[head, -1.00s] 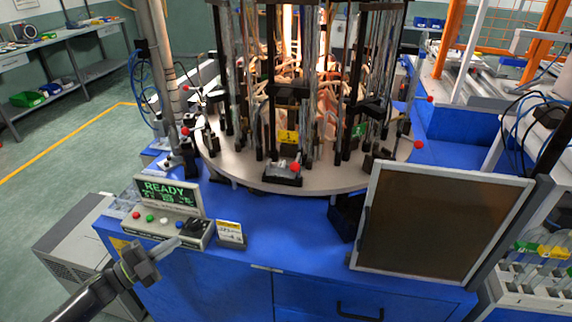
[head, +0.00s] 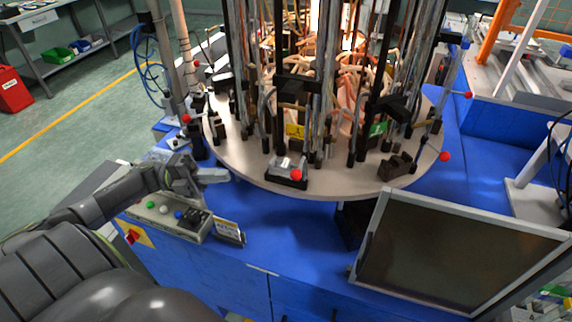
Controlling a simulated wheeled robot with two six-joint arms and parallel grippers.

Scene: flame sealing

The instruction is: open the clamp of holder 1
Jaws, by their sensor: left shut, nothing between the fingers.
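The holder at the front of the round turntable (head: 240,160) bears a yellow tag (head: 294,131); its number is too small to read here. At its foot is a clamp (head: 284,167) with a lever ending in a red ball (head: 296,174). Whether the clamp is open or shut is hard to tell. My left gripper (head: 222,175) is shut and empty, at the turntable's front left edge, to the left of the clamp and apart from it. My right gripper is out of view.
A button panel (head: 168,218) and a small sign (head: 229,232) lie below my left arm. A framed dark panel (head: 450,262) stands at the front right. Other red balls (head: 445,156) stick out around the turntable. Tall rods and tubes crowd above it.

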